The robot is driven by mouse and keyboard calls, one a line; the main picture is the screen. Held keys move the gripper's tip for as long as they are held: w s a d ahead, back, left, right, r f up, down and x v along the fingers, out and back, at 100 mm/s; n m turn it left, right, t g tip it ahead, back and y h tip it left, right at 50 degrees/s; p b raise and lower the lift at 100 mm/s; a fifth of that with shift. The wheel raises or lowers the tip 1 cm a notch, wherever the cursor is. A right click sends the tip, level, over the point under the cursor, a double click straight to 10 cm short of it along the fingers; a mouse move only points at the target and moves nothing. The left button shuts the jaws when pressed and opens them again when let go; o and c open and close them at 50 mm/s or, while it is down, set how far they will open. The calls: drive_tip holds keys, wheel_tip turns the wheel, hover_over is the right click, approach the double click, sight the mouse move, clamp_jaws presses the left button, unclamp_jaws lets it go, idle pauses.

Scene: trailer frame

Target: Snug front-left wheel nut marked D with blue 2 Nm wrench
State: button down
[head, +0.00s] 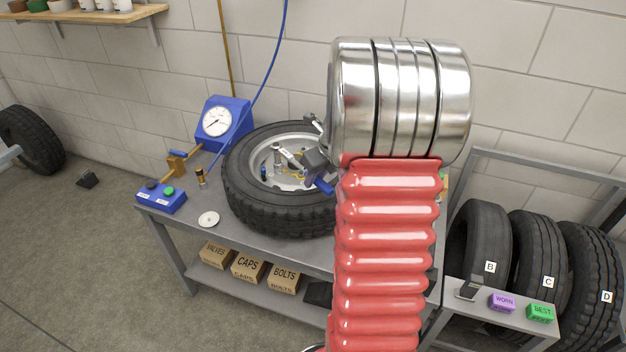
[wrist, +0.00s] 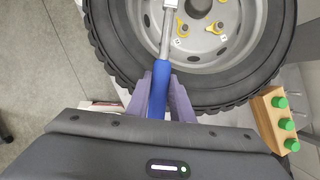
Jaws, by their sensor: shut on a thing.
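The wheel (head: 280,208), a black tyre on a grey rim (wrist: 236,52), lies flat on the bench. My gripper (wrist: 160,82) is shut on the blue handle of the wrench (wrist: 161,72). The wrench's silver shaft (wrist: 165,36) reaches over the rim toward its middle; its tip runs out of the top of the wrist view. Wheel nuts with yellow pointers (wrist: 214,28) show to the right of the shaft, with small white tags I cannot read. I cannot tell which nut is D or whether the wrench is seated. In the head view, my gripper (head: 316,163) is over the rim.
A blue gauge (head: 219,121) and a blue button box (head: 162,199) stand left of the wheel. A wooden block with green caps (wrist: 276,120) is close to the tyre's right. Tyres B, C and D (head: 597,262) stand in a rack at right.

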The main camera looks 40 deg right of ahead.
drive_tip(key=shift+w+a+m, duration=0.1)
drive_tip(key=shift+a+m, duration=0.2)
drive_tip(key=shift+a, duration=0.5)
drive_tip(key=shift+w+a+m+h, duration=0.1)
drive_tip(key=shift+a+m+h, duration=0.2)
drive_tip(key=shift+a, duration=0.35)
drive_tip(key=shift+m, duration=0.3)
drive_tip(key=shift+w+a+m, duration=0.25)
drive_tip(key=shift+a+m, duration=0.05)
drive_tip(key=shift+a, duration=0.4)
drive_tip(key=shift+w+a+h, duration=0.1)
drive_tip(key=shift+a+h, duration=0.2)
drive_tip(key=shift+w+a+m, duration=0.25)
drive_tip(key=shift+a+m, duration=0.35)
drive_tip(key=shift+d, duration=0.1)
